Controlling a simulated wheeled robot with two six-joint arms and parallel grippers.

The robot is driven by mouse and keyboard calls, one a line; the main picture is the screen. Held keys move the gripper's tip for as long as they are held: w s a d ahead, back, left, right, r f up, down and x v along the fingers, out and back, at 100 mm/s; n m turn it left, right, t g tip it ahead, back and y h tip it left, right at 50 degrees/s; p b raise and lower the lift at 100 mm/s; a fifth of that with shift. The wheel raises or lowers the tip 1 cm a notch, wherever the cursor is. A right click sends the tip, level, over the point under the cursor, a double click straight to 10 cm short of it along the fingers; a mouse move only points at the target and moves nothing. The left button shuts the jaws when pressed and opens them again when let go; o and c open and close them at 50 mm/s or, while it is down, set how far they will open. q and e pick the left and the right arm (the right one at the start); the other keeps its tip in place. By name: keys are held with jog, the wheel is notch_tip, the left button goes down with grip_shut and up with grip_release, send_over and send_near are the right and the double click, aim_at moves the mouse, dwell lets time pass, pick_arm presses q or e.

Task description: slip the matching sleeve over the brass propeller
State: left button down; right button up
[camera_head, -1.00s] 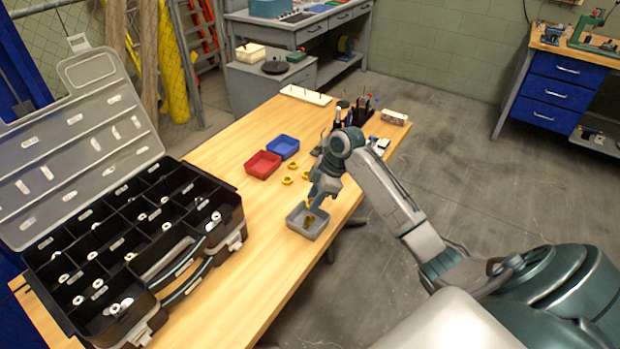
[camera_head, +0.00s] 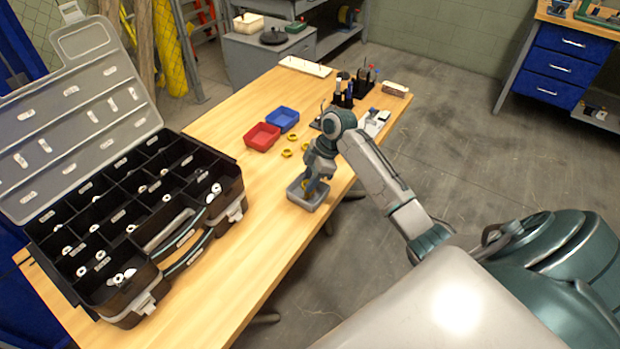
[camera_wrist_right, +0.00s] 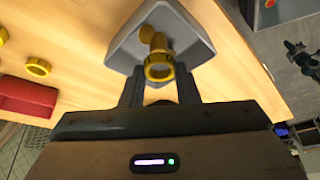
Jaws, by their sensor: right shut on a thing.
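My right gripper (camera_head: 305,187) is low over a small grey tray (camera_head: 310,206) near the table's right edge. In the right wrist view my right gripper (camera_wrist_right: 159,74) is shut on a yellow ring-shaped sleeve (camera_wrist_right: 159,75). The brass propeller (camera_wrist_right: 149,36) appears just beyond it, over the inside of the grey tray (camera_wrist_right: 190,42). The two overlap in this view, so I cannot tell whether the sleeve touches or surrounds the propeller. Loose yellow rings (camera_head: 287,153) lie on the table by the trays. My left gripper is not in view.
A red tray (camera_head: 262,137) and a blue tray (camera_head: 283,120) stand behind the grey tray. A large open black case (camera_head: 130,225) fills the table's left part. Tools in a black holder (camera_head: 365,80) stand at the back right. Bare wood lies between case and grey tray.

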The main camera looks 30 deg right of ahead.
dwell(0.4)
jog(key=shift+p, duration=0.4)
jog(key=shift+f, duration=0.2)
jog(key=shift+f, duration=0.15)
dwell(0.8)
jog(key=shift+f, duration=0.55)
jog(key=shift+f, duration=0.3)
dwell(0.4)
